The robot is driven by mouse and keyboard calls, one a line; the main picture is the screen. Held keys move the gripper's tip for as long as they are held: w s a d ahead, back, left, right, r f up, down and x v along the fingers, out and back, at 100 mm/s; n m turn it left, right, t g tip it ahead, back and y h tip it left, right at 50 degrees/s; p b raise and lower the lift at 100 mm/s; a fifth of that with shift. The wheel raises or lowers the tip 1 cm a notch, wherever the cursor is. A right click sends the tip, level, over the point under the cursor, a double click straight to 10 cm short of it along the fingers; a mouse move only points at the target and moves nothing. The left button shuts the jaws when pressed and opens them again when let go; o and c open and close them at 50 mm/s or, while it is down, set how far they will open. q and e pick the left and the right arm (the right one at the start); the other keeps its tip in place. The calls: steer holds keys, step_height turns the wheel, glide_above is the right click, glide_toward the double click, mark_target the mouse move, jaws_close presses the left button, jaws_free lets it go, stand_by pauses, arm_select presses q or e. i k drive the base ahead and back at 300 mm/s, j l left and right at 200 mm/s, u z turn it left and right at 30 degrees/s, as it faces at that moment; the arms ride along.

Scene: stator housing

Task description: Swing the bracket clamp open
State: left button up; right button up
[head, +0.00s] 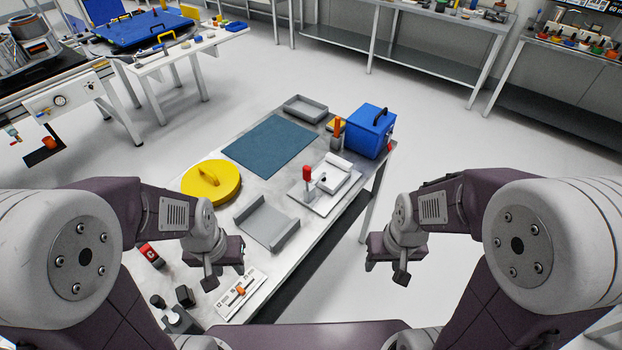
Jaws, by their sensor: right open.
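A clamp with a red upright handle (307,174) stands on a light plate (322,203) on the metal workbench. A white bracket-like part (340,168) lies on the plate beside the handle. At this size I cannot tell how the clamp's arm rests on the part. My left gripper (223,277) hangs over the near part of the bench, left of and nearer than the clamp; its jaw state is unclear. My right gripper (388,268) is open and empty, off the bench's right edge, nearer than and right of the clamp.
The bench (290,262) also carries a yellow lid (211,184), a grey tray (266,222), a blue mat (270,145), a shallow grey bin (305,108), a blue box (370,131) and a slider panel (241,291). Open floor (450,170) lies to the right.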

mark_target(306, 170)
steer(key=i+u, duration=0.2)
steer(key=u, duration=0.25)
steer(key=i+u, duration=0.2)
steer(key=u, duration=0.3)
